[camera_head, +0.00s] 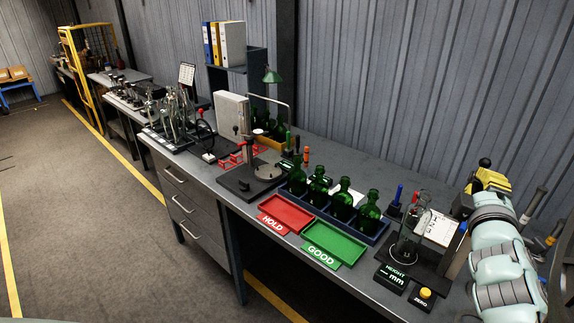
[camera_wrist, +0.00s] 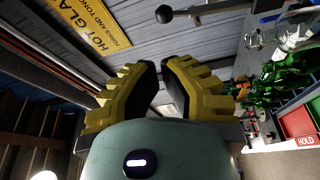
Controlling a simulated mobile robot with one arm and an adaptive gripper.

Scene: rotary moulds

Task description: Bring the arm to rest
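My arm stands at the right edge of the head view, over the right end of the bench, with my gripper (camera_head: 487,178) at its upper end. In the wrist view the gripper's two yellow fingers with black pads (camera_wrist: 161,66) stand apart. A gap shows between them, narrower toward the tips, and nothing is held in it. A black ball on a rod (camera_wrist: 165,14) shows beyond the fingertips; whether it is near them I cannot tell.
Green bottles (camera_head: 343,199) stand in a blue rack behind the red HOLD tray (camera_head: 286,215) and green GOOD tray (camera_head: 334,243). A glass gauge stand (camera_head: 408,243), HEIGHT display (camera_head: 391,278) and yellow ZERO button (camera_head: 426,293) stand left of my arm. A ribbed wall runs behind the bench.

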